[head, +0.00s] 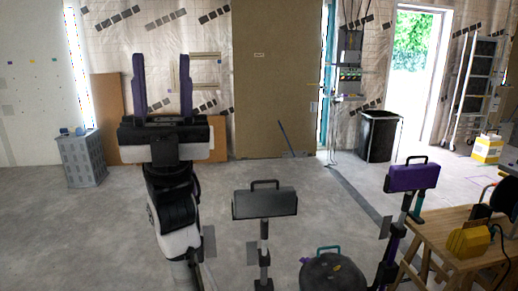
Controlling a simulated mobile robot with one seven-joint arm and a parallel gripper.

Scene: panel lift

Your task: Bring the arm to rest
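My arm rises at the left of centre in the head view. My gripper (161,88) is at its top, with two dark purple fingers pointing up. The fingers stand wide apart and nothing shows between them, so the gripper is open and empty. Behind it, in the background, are the wall and some leaning boards. A large brown panel (273,90) stands upright against the wall, to the right of my gripper and apart from it.
A grey work lamp (265,202) and a purple one (412,178) stand in front. A wooden table (440,225) with a yellow tool (468,241) is at right. A black bin (379,137) and a ladder (472,85) stand farther back.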

